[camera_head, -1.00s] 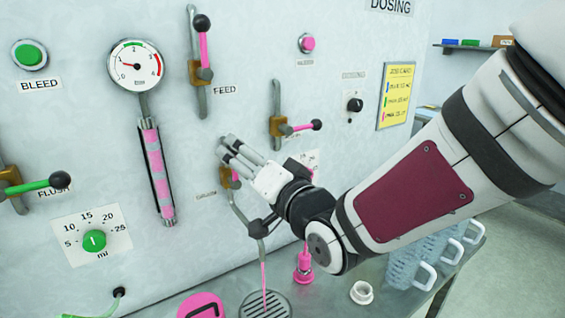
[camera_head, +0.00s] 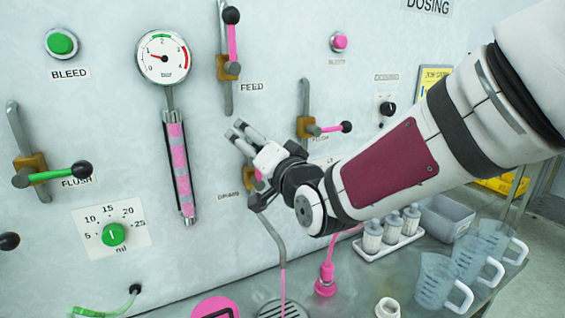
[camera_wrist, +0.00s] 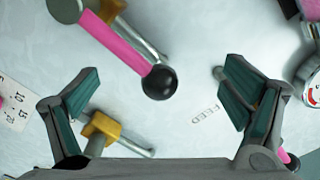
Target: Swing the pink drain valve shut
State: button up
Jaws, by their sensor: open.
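The pink drain valve (camera_head: 259,174) is low on the panel, largely hidden behind my gripper in the head view. In the wrist view, a pink handle (camera_wrist: 118,40) with a black ball end, apparently the drain valve's, slants across the upper middle. My gripper (camera_head: 238,132) is open, pointing up-left at the panel just above the drain valve. In the wrist view its fingers (camera_wrist: 160,92) stand wide apart, with the black ball between them in the picture. I cannot tell the depth gap; no contact shows.
The feed valve (camera_head: 228,68) is above my gripper, another pink-handled valve (camera_head: 305,125) to its right. The gauge (camera_head: 163,55) and striped tube (camera_head: 179,165) are left. Jugs (camera_head: 440,280) and a pink-capped fitting (camera_head: 326,280) stand on the bench below.

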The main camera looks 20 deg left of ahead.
jog(key=shift+d+f, duration=0.1)
dwell(0.3)
jog(key=shift+w+d+f+b, duration=0.2)
jog(key=shift+w+f+b, duration=0.15)
jog(key=shift+b, duration=0.15)
jog(key=shift+w+d+f+b, duration=0.15)
jog(key=shift+w+d+b, duration=0.4)
jog(key=shift+w+d, duration=0.3)
jog(key=shift+w, duration=0.1)
